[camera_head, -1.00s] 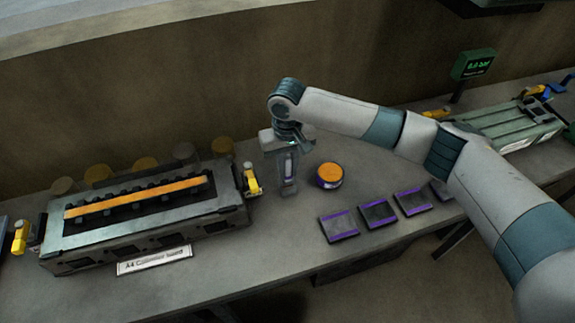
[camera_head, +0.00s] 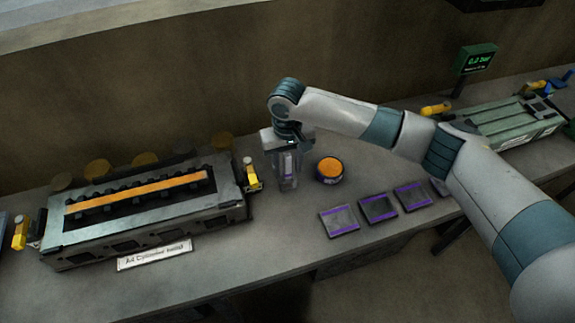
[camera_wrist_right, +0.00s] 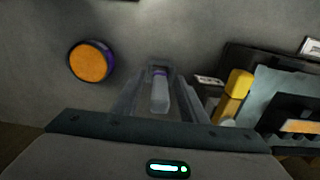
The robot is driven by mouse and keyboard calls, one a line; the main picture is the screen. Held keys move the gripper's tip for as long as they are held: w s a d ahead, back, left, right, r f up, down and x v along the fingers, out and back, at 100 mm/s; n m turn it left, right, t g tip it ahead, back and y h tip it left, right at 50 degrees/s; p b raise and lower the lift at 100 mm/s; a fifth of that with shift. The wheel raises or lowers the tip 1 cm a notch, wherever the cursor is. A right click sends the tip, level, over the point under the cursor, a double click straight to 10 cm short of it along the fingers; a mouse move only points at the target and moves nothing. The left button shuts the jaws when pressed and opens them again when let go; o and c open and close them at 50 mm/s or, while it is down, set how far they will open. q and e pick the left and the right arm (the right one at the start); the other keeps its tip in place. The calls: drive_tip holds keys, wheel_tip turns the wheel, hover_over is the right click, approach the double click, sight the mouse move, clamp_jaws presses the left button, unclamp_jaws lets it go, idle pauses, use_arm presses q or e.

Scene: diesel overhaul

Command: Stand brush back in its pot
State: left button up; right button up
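My right gripper (camera_head: 287,186) points down at the bench, right of the engine block. In the right wrist view its fingers (camera_wrist_right: 160,80) stand on both sides of a slim pale grey piece with a purple band (camera_wrist_right: 160,96), which may be the brush. Gaps show between this piece and the fingers, so the gripper looks open around it. A round pot with an orange top and dark purple side (camera_head: 329,171) stands just right of the gripper; it also shows in the right wrist view (camera_wrist_right: 91,62). My left gripper is out of view.
A labelled engine block (camera_head: 150,215) with yellow clamps (camera_head: 251,174) is close on the left. Several flat purple-edged pads (camera_head: 378,208) lie at the front right. A green fixture (camera_head: 505,121) and a display (camera_head: 475,62) stand at far right.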

wheel_tip(320, 180, up, 17)
drive_tip(key=b, duration=0.4)
drive_tip(key=shift+r, duration=0.2)
idle(0.8)
